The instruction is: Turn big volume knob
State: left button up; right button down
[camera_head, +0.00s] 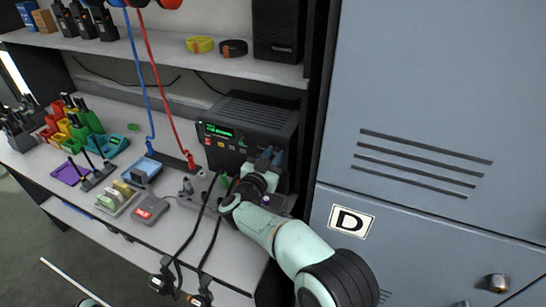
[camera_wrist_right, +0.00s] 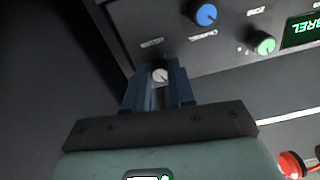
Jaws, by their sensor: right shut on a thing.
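The black radio unit (camera_head: 248,115) with a green display stands on the desk under the shelf. My right gripper (camera_head: 270,158) reaches its front panel at the lower right. In the wrist view its two blue fingers (camera_wrist_right: 158,88) are shut around a small whitish knob (camera_wrist_right: 160,76), with its face showing between them. A blue knob (camera_wrist_right: 206,15) and a green knob (camera_wrist_right: 265,44) sit beside it on the panel. My left gripper is not in view.
A grey cabinet marked D (camera_head: 350,221) stands close on the right. A shelf (camera_head: 235,64) runs above the radio. Blue and red cables (camera_head: 165,90) hang to the left. A red-and-grey device (camera_head: 150,209) and small trays lie on the desk. Black cables hang over its front edge.

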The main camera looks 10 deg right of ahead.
jog(key=m+b, duration=0.1)
jog(key=m, duration=0.2)
jog(key=shift+f+m, duration=0.1)
jog(key=shift+m, duration=0.2)
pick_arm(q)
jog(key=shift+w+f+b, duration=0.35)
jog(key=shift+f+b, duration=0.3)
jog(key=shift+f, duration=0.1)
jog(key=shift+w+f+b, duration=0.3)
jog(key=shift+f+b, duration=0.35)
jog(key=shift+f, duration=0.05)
pick_arm(e)
jog(key=shift+m, duration=2.3)
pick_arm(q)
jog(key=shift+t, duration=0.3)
pick_arm(e)
jog(key=c, duration=1)
grip_release()
jog(key=shift+o, duration=0.2)
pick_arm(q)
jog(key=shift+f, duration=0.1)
pick_arm(e)
jog(key=v, duration=1.3)
jog(key=shift+a, duration=0.2)
jog(key=shift+s, duration=0.15)
